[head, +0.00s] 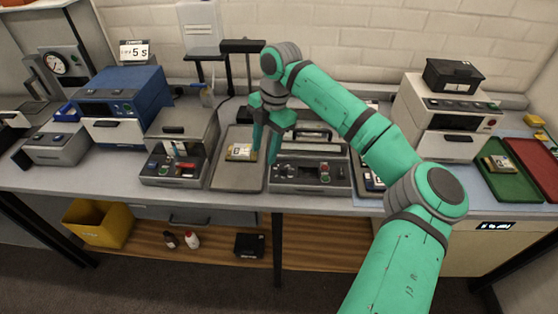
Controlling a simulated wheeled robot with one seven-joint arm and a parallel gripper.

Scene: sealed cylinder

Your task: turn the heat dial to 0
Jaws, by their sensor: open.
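My gripper (265,150) hangs pointing down at the middle of the bench, its teal fingers open and apart. It is above the right part of a grey tray (225,178) and beside a grey sealer-like machine (335,187). The machine has a dark front panel with small knobs and red and green parts. A labelled packet (240,152) lies on the tray, just left of the fingers. No heat dial can be made out for certain, as the panel markings are too small to read.
A grey box machine (183,135) with a control panel stands left of the tray, beside a blue machine (125,95). At right are a white machine (440,115), a green tray (522,185) and a red tray (545,165). My arm covers part of the bench right of centre.

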